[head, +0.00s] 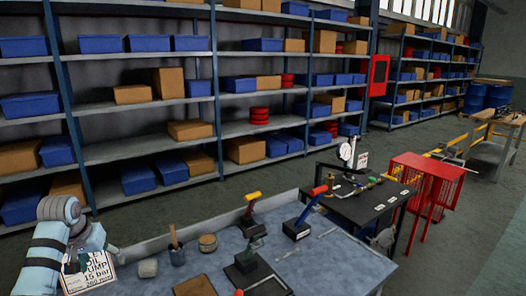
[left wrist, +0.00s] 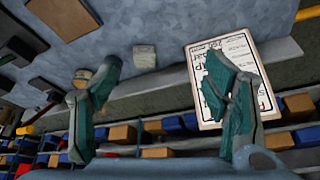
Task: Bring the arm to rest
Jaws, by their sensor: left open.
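My left arm comes in at the lower left of the head view. Its gripper (head: 92,255) is over the back left of the blue-grey workbench (head: 147,243), in front of a white pump sign (head: 98,279) that it partly covers. In the left wrist view the two teal fingers of my left gripper (left wrist: 163,88) stand wide apart with nothing between them. One finger overlaps the sign (left wrist: 262,52) in that view; whether they touch I cannot tell. My right gripper is not in view.
Tools on stands (head: 247,262) are farther right. Shelves (head: 150,105) line the back. A red cage (head: 425,185) stands right.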

